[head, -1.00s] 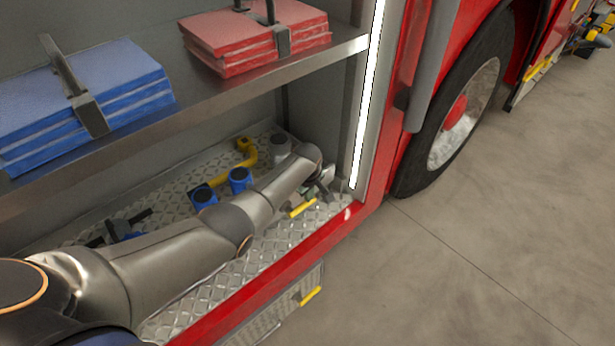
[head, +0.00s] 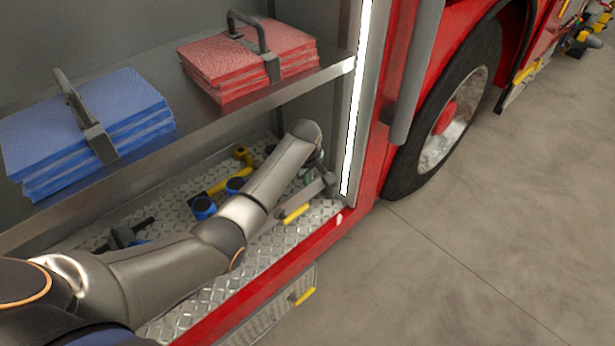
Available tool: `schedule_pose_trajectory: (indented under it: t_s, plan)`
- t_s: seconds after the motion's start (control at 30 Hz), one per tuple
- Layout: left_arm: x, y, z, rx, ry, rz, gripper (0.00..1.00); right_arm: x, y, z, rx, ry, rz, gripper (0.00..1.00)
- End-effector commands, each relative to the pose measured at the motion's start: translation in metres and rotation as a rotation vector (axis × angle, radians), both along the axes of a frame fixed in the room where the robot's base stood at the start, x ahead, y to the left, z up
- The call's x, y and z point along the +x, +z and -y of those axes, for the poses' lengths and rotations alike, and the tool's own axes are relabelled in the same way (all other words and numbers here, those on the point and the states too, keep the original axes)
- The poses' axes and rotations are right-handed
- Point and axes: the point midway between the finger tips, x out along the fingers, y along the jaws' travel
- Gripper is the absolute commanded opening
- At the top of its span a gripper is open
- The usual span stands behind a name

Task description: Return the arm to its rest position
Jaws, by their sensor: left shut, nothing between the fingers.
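My left arm (head: 165,270) comes in from the lower left and reaches into the lower compartment of the red truck. Its wrist bends over near the right end of that compartment. My left gripper (head: 318,188) hangs below the wrist, shut and empty, close to the inner right post and above the tread-plate floor (head: 190,300). The wrist partly hides the gripper. My right gripper is not in view.
Blue mats (head: 90,130) and red mats (head: 248,65) sit on the shelf (head: 180,135) above my arm. Blue-capped fittings (head: 204,207) and a yellow pipe piece (head: 225,180) lie behind the arm. A yellow handle (head: 295,213) is beside the gripper. The floor outside, to the right, is clear.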

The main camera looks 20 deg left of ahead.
Motion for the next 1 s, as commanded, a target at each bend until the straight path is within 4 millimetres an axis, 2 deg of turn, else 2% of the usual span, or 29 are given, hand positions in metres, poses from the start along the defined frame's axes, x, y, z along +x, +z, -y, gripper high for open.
schedule_pose_trajectory:
  t_s: [0.43, 0.57, 0.67, 0.77, 0.9, 1.0]
  plan:
    - [0.000, -0.001, 0.000, 0.001, -0.001, -0.001, 0.00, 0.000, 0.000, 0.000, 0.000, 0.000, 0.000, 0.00]
    - [-0.007, -0.013, 0.001, 0.008, -0.038, 0.005, 0.00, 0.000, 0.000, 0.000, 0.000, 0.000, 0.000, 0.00]
    - [-0.023, -0.037, 0.005, 0.030, -0.126, 0.027, 0.00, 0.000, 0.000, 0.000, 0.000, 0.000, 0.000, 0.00]
    - [-0.047, -0.067, 0.011, 0.062, -0.262, 0.067, 0.00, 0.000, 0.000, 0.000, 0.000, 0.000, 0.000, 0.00]
    - [-0.089, -0.101, 0.022, 0.119, -0.468, 0.135, 0.00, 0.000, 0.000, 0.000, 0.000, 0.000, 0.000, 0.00]
    - [-0.122, -0.117, 0.032, 0.162, -0.610, 0.188, 0.00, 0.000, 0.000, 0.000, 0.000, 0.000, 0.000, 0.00]
